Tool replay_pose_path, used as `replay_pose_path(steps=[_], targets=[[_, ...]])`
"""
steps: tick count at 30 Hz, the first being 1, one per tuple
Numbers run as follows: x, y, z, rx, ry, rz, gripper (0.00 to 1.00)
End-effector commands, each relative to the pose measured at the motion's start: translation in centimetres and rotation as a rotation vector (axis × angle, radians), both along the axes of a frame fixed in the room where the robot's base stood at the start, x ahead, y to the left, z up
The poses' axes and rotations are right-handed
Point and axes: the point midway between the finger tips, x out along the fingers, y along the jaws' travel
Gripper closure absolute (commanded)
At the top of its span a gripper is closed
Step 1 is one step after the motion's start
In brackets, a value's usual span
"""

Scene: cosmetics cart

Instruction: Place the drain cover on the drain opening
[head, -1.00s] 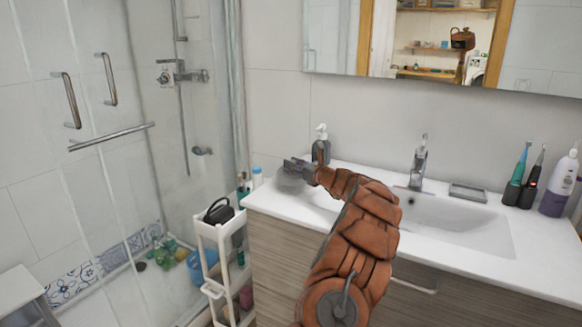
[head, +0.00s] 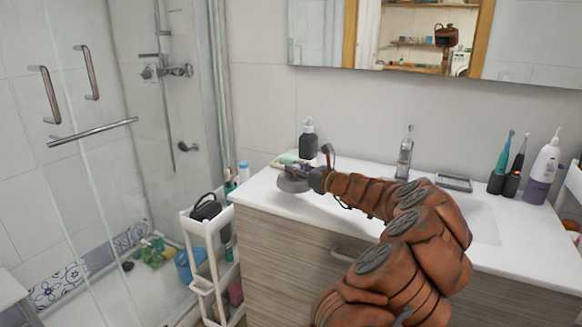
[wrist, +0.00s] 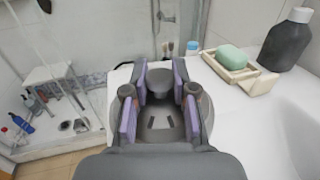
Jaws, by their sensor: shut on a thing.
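My gripper (head: 296,169) is shut on a grey round piece that looks like the drain cover (head: 292,184). It holds the cover over the left end of the white counter; whether the two touch, I cannot tell. In the wrist view the purple-padded fingers (wrist: 159,72) stand either side of a dark grey round part of the cover (wrist: 160,86). A small dark round spot on the shower floor (head: 127,266), likely the drain opening, lies far to the left and lower. It also shows small in the wrist view (wrist: 65,125).
A soap dish with green soap (wrist: 234,60) and a dark dispenser bottle (head: 308,142) stand close by on the counter. A white cart (head: 205,235) stands beside the cabinet. The glass shower door with handles (head: 92,136) is at left. Toys and a blue bucket (head: 188,264) sit near the shower floor.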

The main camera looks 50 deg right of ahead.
Motion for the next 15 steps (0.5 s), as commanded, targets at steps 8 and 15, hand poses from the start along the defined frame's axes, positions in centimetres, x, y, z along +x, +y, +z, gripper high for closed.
replay_pose_path(steps=[8,15], targets=[[-1.05,0.4,0.2,-0.002,-0.002,0.0,1.0],[-1.06,0.42,0.79,-0.001,-0.001,0.0,1.0]])
